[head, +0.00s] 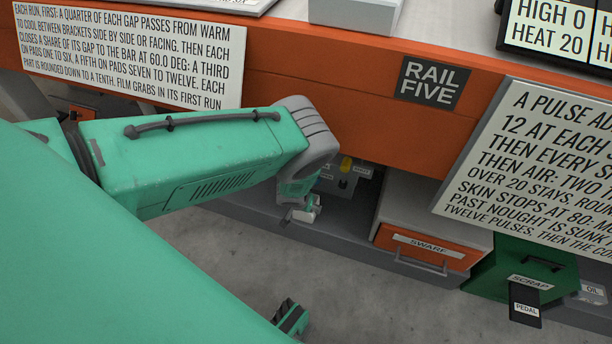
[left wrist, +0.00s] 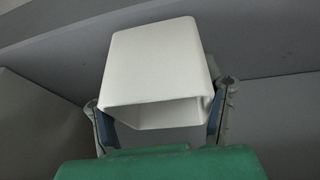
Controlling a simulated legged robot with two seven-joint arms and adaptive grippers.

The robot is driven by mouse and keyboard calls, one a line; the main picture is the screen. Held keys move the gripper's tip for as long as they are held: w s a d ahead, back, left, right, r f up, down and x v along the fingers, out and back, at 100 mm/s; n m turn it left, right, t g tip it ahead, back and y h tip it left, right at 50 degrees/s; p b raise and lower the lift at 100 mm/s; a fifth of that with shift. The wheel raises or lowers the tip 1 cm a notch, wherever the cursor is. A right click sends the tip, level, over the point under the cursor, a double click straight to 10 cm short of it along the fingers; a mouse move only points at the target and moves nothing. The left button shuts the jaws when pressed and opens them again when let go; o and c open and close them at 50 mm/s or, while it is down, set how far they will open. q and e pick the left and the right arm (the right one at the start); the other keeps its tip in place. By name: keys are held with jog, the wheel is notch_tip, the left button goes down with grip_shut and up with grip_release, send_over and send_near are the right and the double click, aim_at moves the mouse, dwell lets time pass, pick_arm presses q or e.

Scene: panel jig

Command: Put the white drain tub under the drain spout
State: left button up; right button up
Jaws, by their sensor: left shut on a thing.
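The white drain tub (left wrist: 158,62) fills the middle of the left wrist view. My left gripper (left wrist: 160,96) is shut on it, one finger along each side. The tub looks tilted in that view. In the head view the left gripper (head: 299,204) is low under the orange bench front, and a small part of the tub (head: 307,214) shows beside it. I cannot make out the drain spout; my arm hides part of the recess.
The orange bench front (head: 330,105) overhangs the recess. An orange swarf drawer (head: 425,247) in a grey cabinet stands right of the gripper, with a green scrap bin (head: 500,270) further right. A grey ledge (head: 335,238) runs along the bottom. The floor (head: 380,300) in front is clear.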

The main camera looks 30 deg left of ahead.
pick_arm(q)
jog(key=shift+f, duration=0.4)
jog(key=o, duration=1.2)
